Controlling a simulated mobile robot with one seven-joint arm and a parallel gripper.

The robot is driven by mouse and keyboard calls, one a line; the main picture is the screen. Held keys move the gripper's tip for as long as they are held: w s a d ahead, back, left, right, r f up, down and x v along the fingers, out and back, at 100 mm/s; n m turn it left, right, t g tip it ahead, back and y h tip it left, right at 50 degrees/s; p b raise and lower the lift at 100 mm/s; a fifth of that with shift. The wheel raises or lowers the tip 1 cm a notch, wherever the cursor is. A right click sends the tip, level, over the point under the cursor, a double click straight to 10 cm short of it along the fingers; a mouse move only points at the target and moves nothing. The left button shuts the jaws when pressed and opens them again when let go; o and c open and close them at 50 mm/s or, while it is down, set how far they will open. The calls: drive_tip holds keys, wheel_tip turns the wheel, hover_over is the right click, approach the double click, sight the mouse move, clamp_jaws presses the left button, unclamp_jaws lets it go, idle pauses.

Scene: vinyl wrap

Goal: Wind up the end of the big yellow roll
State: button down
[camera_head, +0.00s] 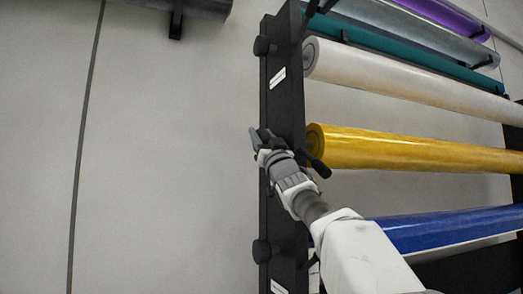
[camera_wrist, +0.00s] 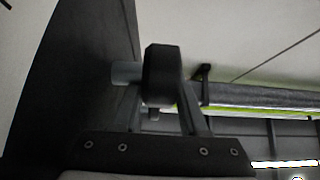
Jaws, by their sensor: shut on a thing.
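The big yellow roll (camera_head: 415,152) lies across the black rack, its near end by the dark upright post (camera_head: 285,105). My gripper (camera_head: 259,139) is at the outer side of this post, at the height of the yellow roll. In the wrist view, my gripper (camera_wrist: 164,98) is shut on a black knob (camera_wrist: 163,73), with one finger on each side. A short grey shaft (camera_wrist: 126,73) joins the knob to the dark post at left. In the head view my gripper hides most of this knob.
A similar upper knob (camera_head: 264,46) and lower knob (camera_head: 264,251) stick out from the post. A white roll (camera_head: 410,78) lies above the yellow one, a blue roll (camera_head: 450,228) below. Teal, grey and purple rolls are higher. Left of the post is mostly bare wall (camera_head: 160,160).

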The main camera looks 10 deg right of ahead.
drive_tip(key=shift+f+t+b, duration=0.1)
drive_tip(key=shift+t+b, duration=0.4)
drive_tip(key=shift+c, duration=2.2)
unclamp_jaws()
drive_tip(key=shift+s, duration=0.1)
